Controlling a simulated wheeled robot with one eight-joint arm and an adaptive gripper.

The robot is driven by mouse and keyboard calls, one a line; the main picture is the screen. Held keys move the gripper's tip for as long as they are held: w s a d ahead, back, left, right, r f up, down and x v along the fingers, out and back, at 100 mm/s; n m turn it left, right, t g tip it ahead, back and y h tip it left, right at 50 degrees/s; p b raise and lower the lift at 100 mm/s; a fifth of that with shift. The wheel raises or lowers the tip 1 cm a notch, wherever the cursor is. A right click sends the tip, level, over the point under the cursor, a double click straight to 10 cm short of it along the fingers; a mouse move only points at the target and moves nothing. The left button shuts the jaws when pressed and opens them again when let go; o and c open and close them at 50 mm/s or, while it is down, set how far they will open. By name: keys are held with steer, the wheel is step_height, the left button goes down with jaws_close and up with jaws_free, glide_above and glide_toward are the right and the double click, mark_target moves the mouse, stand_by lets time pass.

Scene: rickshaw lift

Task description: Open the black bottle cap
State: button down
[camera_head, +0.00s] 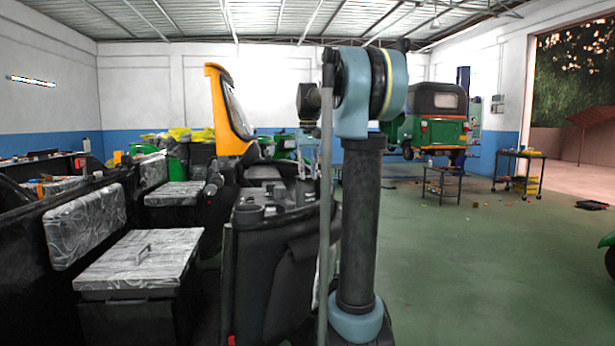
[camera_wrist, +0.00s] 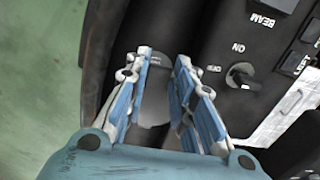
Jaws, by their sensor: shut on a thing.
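In the wrist view, my gripper (camera_wrist: 164,58) has its blue and pale fingers spread a little apart, with the tips close on either side of a dark thing that I take to be the black bottle cap (camera_wrist: 161,66). A pale grey rounded piece (camera_wrist: 154,104) shows between the fingers, below the dark part; it may be the bottle. The cap's outline blends into the black panel around it, so its exact edges cannot be told. In the head view, my arm's upright link hides much of the work area, and the cap cannot be made out.
A black dashboard with a rotary switch (camera_wrist: 241,76) marked ON and several labelled buttons lies just right of the fingers. Green floor (camera_wrist: 40,80) shows at left.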

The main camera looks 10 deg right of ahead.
steer(key=shift+w+r, duration=0.55)
steer(key=shift+r, duration=0.15)
steer(key=w+r, duration=0.2)
steer(key=w, duration=0.2)
steer(key=shift+w+r, duration=0.3)
steer(key=shift+r, duration=0.1)
steer(key=shift+w+r, duration=0.7)
steer(key=shift+w, duration=0.15)
steer(key=shift+w+r, duration=0.15)
steer(key=shift+w, duration=0.4)
steer(key=shift+w+r, duration=0.15)
steer(key=shift+w, duration=1.3)
steer(key=c, duration=2.3)
jaws_free()
steer(key=shift+w+f, duration=0.15)
steer(key=shift+w, duration=0.1)
steer(key=o, duration=0.9)
steer(key=shift+o, duration=0.2)
steer(key=shift+s, duration=0.1)
steer(key=shift+r, duration=0.25)
